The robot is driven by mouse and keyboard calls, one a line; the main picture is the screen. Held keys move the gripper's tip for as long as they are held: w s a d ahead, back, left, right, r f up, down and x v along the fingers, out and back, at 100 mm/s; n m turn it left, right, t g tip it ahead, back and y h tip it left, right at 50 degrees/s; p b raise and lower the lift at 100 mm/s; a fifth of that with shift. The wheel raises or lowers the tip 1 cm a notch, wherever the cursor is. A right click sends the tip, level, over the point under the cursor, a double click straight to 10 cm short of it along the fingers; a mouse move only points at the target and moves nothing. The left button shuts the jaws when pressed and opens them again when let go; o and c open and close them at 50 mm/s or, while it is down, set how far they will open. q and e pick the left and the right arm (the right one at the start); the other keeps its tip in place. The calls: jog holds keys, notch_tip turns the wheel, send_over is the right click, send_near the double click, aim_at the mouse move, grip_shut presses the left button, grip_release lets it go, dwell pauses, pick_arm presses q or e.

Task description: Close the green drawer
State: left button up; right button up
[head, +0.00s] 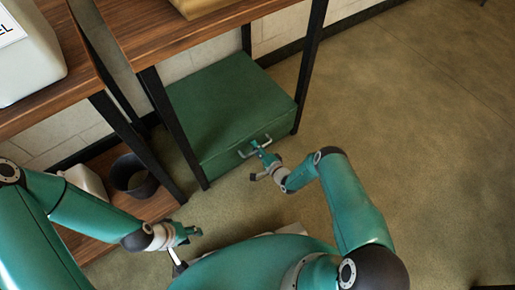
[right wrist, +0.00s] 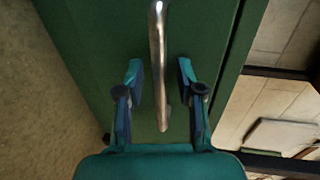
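The green drawer (head: 232,100) is a box-like unit on the floor under the wooden table, with a metal handle (head: 255,147) on its front. My right gripper (head: 262,160) is at the handle. In the right wrist view the handle (right wrist: 158,70) runs between the two open fingers of this gripper (right wrist: 160,85), with gaps on both sides. The green front (right wrist: 95,60) fills much of that view. I cannot tell how far the drawer stands out. My left gripper (head: 188,236) is away from the drawer at lower left; its fingers are too small to judge.
Black table legs (head: 172,130) stand beside the green unit. A black bucket (head: 133,176) sits on a low wooden shelf to the left. A white container (head: 28,55) stands on the left table. The floor (head: 420,130) to the right is clear.

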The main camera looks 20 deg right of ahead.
jog(key=shift+s+d, duration=0.1)
jog(key=shift+s, duration=0.3)
jog(key=v, duration=1.1)
jog(key=shift+s, duration=0.1)
